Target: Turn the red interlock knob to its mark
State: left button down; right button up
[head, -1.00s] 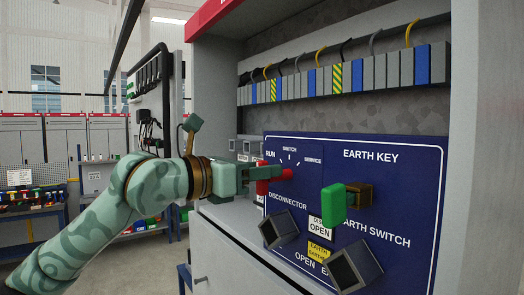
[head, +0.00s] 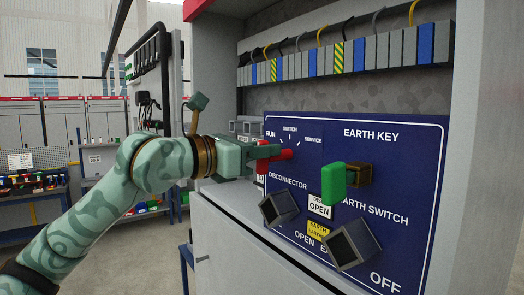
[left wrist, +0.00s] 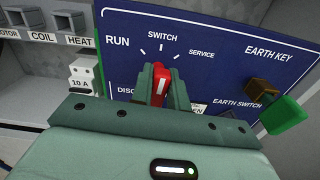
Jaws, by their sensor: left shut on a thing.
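The red interlock knob (head: 287,154) sits on the blue panel (head: 420,190), below the word SWITCH and between RUN and SERVICE. My left gripper (head: 264,153) is shut on it from the front. In the left wrist view the red knob (left wrist: 160,88) stands between the two green fingers (left wrist: 162,90). Its white line points up, roughly toward the middle tick. White ticks (left wrist: 163,47) fan out above it. The fingers hide the knob's sides and base. My right gripper is out of view.
A green key (head: 333,183) on a brown block sticks out right of the knob. Two dark square handles (head: 280,207) (head: 353,244) jut out below. Terminal blocks (head: 345,60) run above the panel. Open floor lies to the left.

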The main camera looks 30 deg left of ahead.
pick_arm(q)
jog(key=m, duration=0.1)
jog(key=m+b, duration=0.1)
jog(key=m, duration=0.1)
jog(key=shift+s+d+f+m, duration=0.1)
jog(key=shift+d+f+m, duration=0.15)
jog(key=shift+m, duration=0.15)
jog(key=shift+d+m+b, duration=0.2)
jog(key=shift+m+b, duration=0.4)
jog(key=shift+m, duration=1.4)
jog(key=shift+f, duration=0.1)
jog(key=c, duration=1.4)
grip_release()
jog(key=shift+o, duration=0.2)
jog(key=b+v, duration=0.9)
jog(key=v, duration=0.7)
jog(key=shift+s+b, duration=0.25)
jog(key=shift+b, duration=0.1)
